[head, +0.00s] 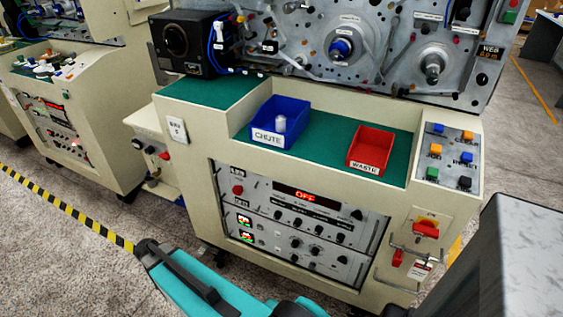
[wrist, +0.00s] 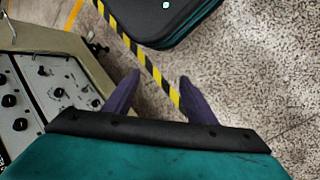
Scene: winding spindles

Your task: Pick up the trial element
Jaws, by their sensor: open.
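A small white cylinder (head: 281,123), which looks like the trial element, stands upright in the blue bin labelled CHUTE (head: 266,139). Its lower part is hidden by the bin's front wall. The bin sits on the green shelf of the cream machine. My gripper (wrist: 160,84) shows in the wrist view with its two dark purple fingers apart and nothing between them. It hangs over the speckled floor, beside a machine's knob panel. The white cylinder is not in the wrist view, and the fingers cannot be made out in the head view.
A red bin labelled WASTE (head: 371,150) stands right of the blue bin, with bare green shelf (head: 325,147) between them. The spindle panel (head: 385,55) rises behind. A button panel (head: 448,154) is at the right. Striped tape (head: 70,212) crosses the floor.

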